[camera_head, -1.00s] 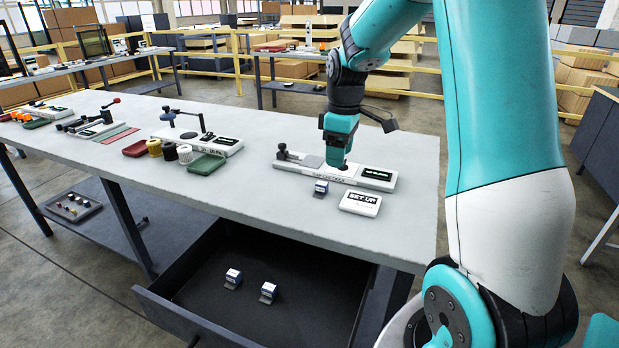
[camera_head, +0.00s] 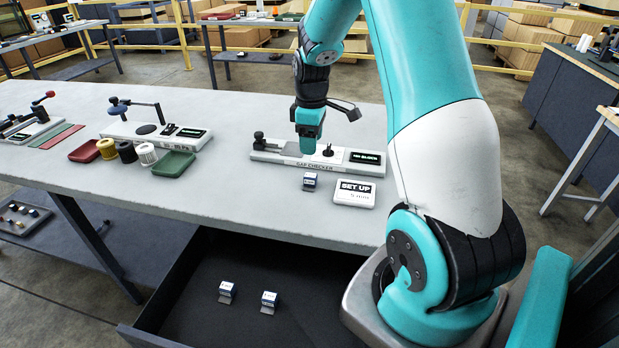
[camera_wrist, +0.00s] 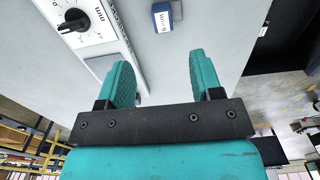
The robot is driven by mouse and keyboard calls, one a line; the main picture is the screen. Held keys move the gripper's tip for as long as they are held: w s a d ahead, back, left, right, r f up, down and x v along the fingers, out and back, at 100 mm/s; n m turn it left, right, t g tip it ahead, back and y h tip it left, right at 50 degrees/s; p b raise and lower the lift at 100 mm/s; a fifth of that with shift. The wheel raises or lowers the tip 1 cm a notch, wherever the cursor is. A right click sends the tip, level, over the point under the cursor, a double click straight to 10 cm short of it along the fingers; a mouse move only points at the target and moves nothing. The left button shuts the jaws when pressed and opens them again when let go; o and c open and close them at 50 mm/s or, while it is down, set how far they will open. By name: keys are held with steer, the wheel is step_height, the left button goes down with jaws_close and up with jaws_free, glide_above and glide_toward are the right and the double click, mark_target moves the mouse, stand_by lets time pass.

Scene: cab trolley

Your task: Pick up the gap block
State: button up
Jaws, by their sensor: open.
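A small blue block with a white label (camera_head: 310,181) stands on the table in front of the gap checker (camera_head: 268,156). In the wrist view the block (camera_wrist: 162,17) lies beyond my fingertips, roughly in line with the space between them and apart from them. My gripper (camera_head: 309,150) points down above the gap checker, just behind the block. The wrist view shows my gripper (camera_wrist: 161,75) open and empty.
A SET UP sign (camera_head: 354,193) lies right of the block. The checker's black dial (camera_wrist: 75,20) is at upper left in the wrist view. A green tray (camera_head: 174,165), spools and a red tray (camera_head: 87,151) sit further left. The table in front of the checker is mostly clear.

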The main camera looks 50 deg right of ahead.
mark_target(310, 175)
steer(key=f+p, duration=0.1)
steer(key=f, duration=0.4)
steer(key=f+p, duration=0.1)
steer(key=f, duration=0.5)
steer(key=shift+a, duration=0.2)
steer(key=shift+r, duration=0.1)
steer(key=c, duration=1)
steer(key=shift+c, duration=0.2)
